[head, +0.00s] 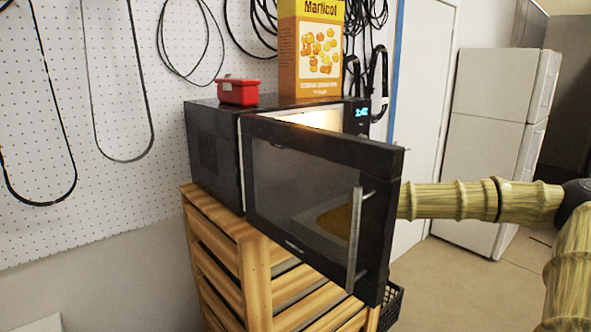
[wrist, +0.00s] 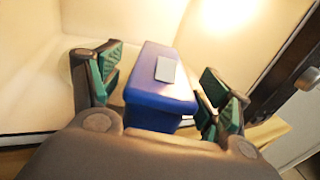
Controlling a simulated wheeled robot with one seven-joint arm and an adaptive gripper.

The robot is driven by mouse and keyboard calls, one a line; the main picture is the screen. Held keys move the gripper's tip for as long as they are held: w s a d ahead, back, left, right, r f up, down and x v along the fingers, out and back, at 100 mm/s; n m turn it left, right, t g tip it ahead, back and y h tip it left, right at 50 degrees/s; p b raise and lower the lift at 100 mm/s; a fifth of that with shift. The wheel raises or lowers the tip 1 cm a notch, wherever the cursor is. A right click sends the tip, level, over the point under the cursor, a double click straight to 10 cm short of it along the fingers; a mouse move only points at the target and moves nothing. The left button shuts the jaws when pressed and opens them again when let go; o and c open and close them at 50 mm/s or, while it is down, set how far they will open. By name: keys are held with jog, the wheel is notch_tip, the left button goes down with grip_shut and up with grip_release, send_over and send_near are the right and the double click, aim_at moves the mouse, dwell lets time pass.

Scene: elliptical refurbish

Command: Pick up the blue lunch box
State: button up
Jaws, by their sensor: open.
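The blue lunch box (wrist: 158,100), with a pale grey patch on top, shows in the wrist view inside a brightly lit, pale-walled space. My gripper (wrist: 163,84) is open, with one green-padded finger on each side of the box. A gap shows at the left finger; the right finger is close to the box, and I cannot tell whether it touches. In the head view my arm reaches behind the open door of the black microwave (head: 215,152). The door hides my gripper there, and I cannot make out the lunch box in that view.
The microwave door (head: 300,200) with a vertical handle stands open towards the front. A red box (head: 238,92) and an orange carton (head: 311,50) stand on the microwave, above a slatted wooden stand (head: 257,275). A white fridge (head: 497,140) and open floor lie right.

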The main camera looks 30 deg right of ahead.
jog(key=v, duration=0.7)
dwell(0.3)
